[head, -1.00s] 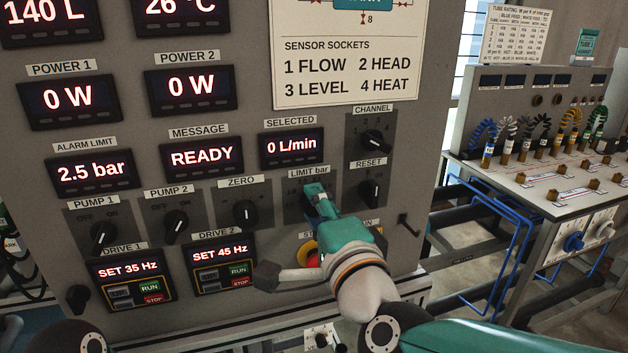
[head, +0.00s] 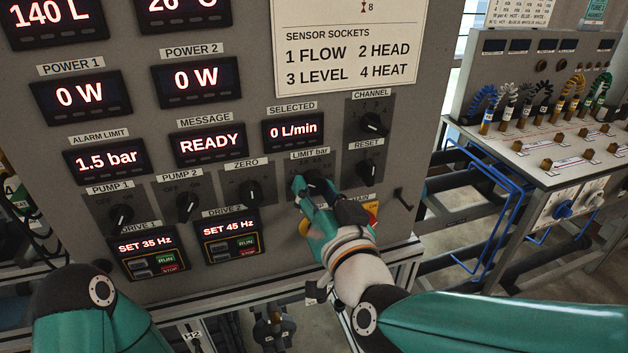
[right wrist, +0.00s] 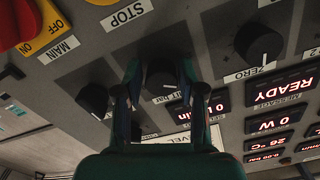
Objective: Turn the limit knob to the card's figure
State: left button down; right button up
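The black limit knob (head: 318,184) sits under the "LIMIT bar" label on the grey panel. The alarm limit display (head: 104,160) reads 1.5 bar. My right gripper (head: 326,199) is at the knob with its fingers spread. In the right wrist view the knob (right wrist: 162,82) shows between the two fingers, with gaps at its sides. My left gripper is out of view; only my left arm shows at lower left.
The reset knob (head: 368,170) and channel knob (head: 374,122) are close on the right, the zero knob (head: 250,191) on the left. A yellow and red main switch (head: 371,209) is just below right. A bench with coloured tubes (head: 550,130) stands further right.

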jog(key=shift+o, duration=1.3)
jog(key=shift+r, duration=0.1)
jog(key=shift+o, duration=0.2)
jog(key=shift+r, duration=0.1)
jog(key=v, duration=0.7)
jog(key=shift+r, duration=0.15)
